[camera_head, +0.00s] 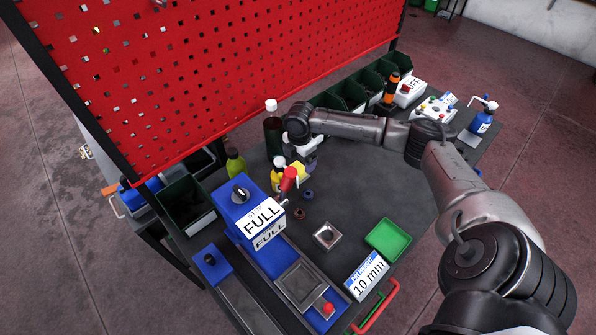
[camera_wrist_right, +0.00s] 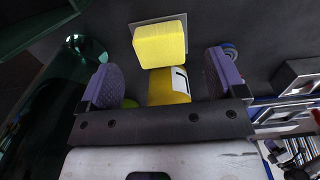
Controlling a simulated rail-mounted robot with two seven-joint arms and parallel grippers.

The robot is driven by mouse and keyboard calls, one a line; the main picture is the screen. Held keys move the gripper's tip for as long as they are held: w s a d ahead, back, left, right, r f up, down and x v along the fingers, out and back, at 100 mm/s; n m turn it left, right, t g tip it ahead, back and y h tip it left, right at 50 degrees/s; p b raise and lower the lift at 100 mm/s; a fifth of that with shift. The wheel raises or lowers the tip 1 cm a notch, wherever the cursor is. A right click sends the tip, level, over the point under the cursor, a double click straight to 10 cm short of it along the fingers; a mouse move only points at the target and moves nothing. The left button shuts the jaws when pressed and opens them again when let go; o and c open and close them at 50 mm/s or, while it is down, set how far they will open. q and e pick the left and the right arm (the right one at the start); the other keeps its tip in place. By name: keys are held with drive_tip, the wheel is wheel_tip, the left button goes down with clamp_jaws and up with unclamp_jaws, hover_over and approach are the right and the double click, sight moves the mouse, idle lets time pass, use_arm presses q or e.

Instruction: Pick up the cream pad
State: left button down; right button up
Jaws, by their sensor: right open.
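The cream pad shows in the right wrist view as a pale yellow block (camera_wrist_right: 160,42) on a thin grey plate (camera_wrist_right: 147,22). In the head view the pad (camera_head: 298,169) is a small yellow patch, partly hidden behind a red-topped bottle and my wrist. My right gripper (camera_wrist_right: 162,78) is open, with its two purple-padded fingers apart. The pad lies beyond the fingertips, roughly centred across the gap; I see no contact. My left gripper is not in view.
A yellow bottle (camera_wrist_right: 170,86) shows between the fingers, and a dark green bottle (camera_head: 273,137) stands close to the wrist. A blue box marked FULL (camera_head: 235,213) stands nearer. A green tray (camera_head: 388,239) lies at the front right. The table's middle right is clear.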

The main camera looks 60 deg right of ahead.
sight(299, 167)
drive_tip(key=shift+a+f+b, duration=0.15)
drive_tip(key=shift+f+b, duration=0.25)
drive_tip(key=shift+f, duration=2.25)
drive_tip(key=c, duration=1)
drive_tip(key=shift+r, duration=0.15)
drive_tip(key=shift+r, duration=0.55)
drive_tip(key=r, duration=0.1)
drive_tip(key=d+r, duration=0.1)
drive_tip(key=r, duration=0.1)
drive_tip(key=shift+r+p, duration=0.15)
drive_tip(key=shift+p, duration=0.2)
drive_tip(key=s+d+r, duration=0.3)
drive_tip(key=d+r, duration=0.3)
drive_tip(key=d, duration=0.4)
drive_tip(key=shift+s+d+r, duration=0.15)
drive_tip(key=shift+r, duration=0.05)
